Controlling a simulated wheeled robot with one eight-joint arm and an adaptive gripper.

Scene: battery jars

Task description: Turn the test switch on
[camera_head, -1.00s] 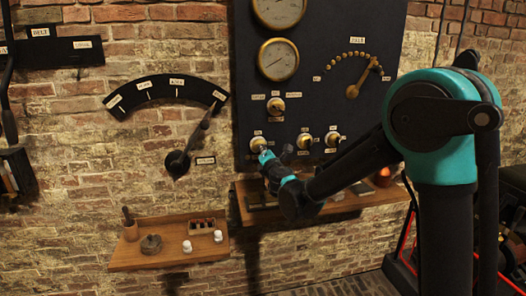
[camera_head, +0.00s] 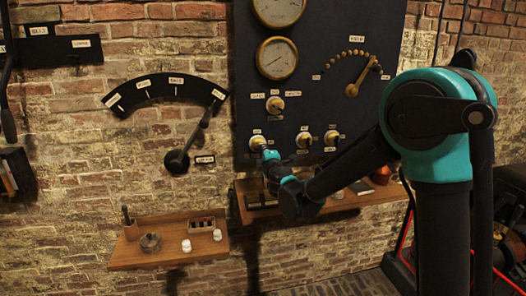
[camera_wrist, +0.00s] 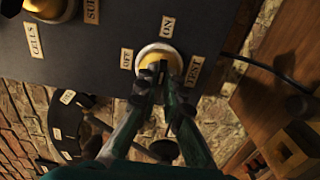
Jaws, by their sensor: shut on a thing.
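The test switch (camera_head: 257,142) is a brass knob on a pale round base, low on the left of the dark panel. In the wrist view the same test switch (camera_wrist: 152,51) has the labels OFF, ON and TEST around it. My gripper (camera_wrist: 164,70) is shut on the switch's raised grip, with a fingertip on either side. The fingertips hide part of the knob, so its exact angle is hard to tell. In the head view my gripper (camera_head: 264,151) reaches the switch from the lower right.
Two similar knobs (camera_head: 304,140) (camera_head: 331,138) sit to the right, and another knob (camera_head: 275,104) sits above. A wooden shelf (camera_head: 300,212) juts out below the panel. A lower shelf (camera_head: 150,258) with small items is at the left. A large lever (camera_head: 193,138) stands on the wall.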

